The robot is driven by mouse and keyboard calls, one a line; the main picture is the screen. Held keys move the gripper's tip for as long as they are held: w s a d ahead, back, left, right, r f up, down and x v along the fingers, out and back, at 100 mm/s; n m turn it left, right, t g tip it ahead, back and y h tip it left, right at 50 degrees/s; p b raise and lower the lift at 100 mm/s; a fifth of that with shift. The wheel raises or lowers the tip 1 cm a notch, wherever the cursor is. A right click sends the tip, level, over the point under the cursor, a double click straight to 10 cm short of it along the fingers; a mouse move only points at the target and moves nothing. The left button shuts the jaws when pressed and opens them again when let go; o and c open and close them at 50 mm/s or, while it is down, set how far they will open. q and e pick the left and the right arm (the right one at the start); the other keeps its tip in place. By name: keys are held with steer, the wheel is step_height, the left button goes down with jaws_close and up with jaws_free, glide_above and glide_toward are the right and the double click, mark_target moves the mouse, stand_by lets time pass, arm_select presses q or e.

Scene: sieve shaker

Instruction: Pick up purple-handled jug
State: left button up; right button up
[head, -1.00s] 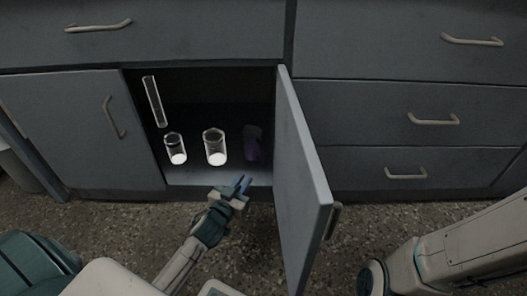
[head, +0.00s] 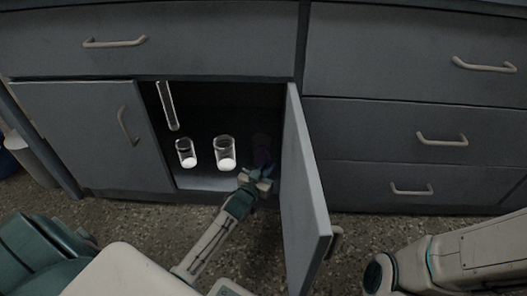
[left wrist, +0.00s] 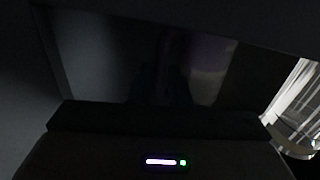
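The purple-handled jug (head: 262,150) stands dimly in the shaded right part of the open cabinet, beside the open door; its outline is hard to make out. A purple part with a paler part below it, likely the jug, shows in the dark left wrist view (left wrist: 207,58). My left gripper (head: 262,170) is at the cabinet opening, just in front of the jug and low. Its fingertips are lost in shadow, so I cannot tell how far apart they are or whether they touch the jug. My right gripper is out of view; only part of that arm shows.
Two glass beakers with white contents, a middle one (head: 225,153) and a left one (head: 186,153), stand left of the jug. A tall glass tube (head: 167,106) is behind them. The open door (head: 305,190) stands close on the gripper's right. A beaker shows in the left wrist view (left wrist: 296,103).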

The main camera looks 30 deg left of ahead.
mark_target(270, 156)
arm_select(q)
steer(key=shift+w, duration=1.2)
jaws_close()
steer(key=shift+r, duration=0.1)
step_height(270, 156, up, 2)
steer(key=p, duration=0.2)
steer(key=shift+r+p, duration=0.25)
steer(key=shift+p, duration=0.15)
steer(key=shift+r+p, duration=0.65)
steer(key=s+b, duration=0.2)
steer(key=s, duration=0.1)
steer(key=s+f+b, duration=0.1)
steer(key=s+b, duration=0.1)
steer(key=shift+s+f+b, duration=0.1)
steer(key=shift+s+b, duration=0.25)
steer(key=shift+s, duration=0.05)
steer(key=s+b, duration=0.5)
steer(key=s, duration=0.7)
steer(key=shift+r, duration=0.35)
